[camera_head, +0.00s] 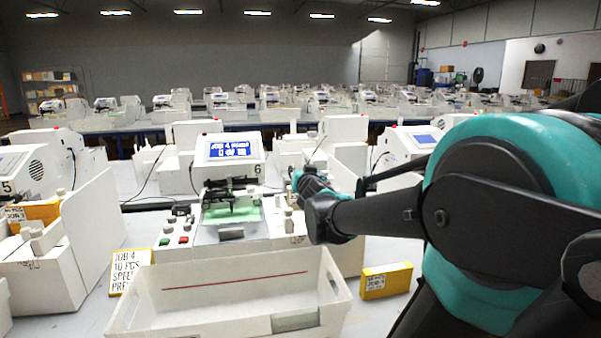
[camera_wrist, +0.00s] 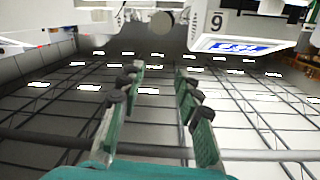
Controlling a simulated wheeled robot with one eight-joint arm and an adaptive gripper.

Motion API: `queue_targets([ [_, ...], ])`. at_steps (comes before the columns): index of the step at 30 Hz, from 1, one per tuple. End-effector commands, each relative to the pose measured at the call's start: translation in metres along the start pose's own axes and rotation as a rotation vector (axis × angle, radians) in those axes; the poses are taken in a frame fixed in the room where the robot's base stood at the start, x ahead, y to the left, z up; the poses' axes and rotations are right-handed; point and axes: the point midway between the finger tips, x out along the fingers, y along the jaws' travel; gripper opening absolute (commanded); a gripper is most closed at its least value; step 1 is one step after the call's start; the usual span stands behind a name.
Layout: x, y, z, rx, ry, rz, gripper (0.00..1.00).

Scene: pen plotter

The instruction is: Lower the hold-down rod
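The plotter numbered 6 (camera_head: 228,150) stands in the middle of the head view, with a lit blue screen. A dark bar assembly (camera_head: 231,186) spans its green-lit bed. I cannot tell which part is the hold-down rod. My gripper (camera_head: 299,180) is at the right of this plotter, and its tips are small and partly hidden in the head view. In the wrist view my gripper (camera_wrist: 161,75) has its two green-and-black fingers apart with nothing between them. A round grey knob end (camera_wrist: 162,21) shows beyond the fingertips; the plotter appears upside down there.
A white open bin (camera_head: 230,290) stands in front of the plotter. A yellow box (camera_head: 386,280) lies to its right and a job card (camera_head: 130,272) to its left. Neighbouring plotters stand left and right. A white side panel rises close beside my gripper.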

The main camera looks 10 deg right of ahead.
Motion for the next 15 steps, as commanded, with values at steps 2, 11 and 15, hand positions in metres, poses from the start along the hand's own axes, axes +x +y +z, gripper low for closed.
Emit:
queue_targets([
  [2, 0.000, 0.000, 0.000, 0.000, 0.000, 0.000, 0.34],
  [11, -0.006, 0.000, 0.000, 0.000, 0.000, 0.000, 0.34],
  [15, -0.021, -0.001, 0.000, -0.001, 0.000, -0.001, 0.34],
])
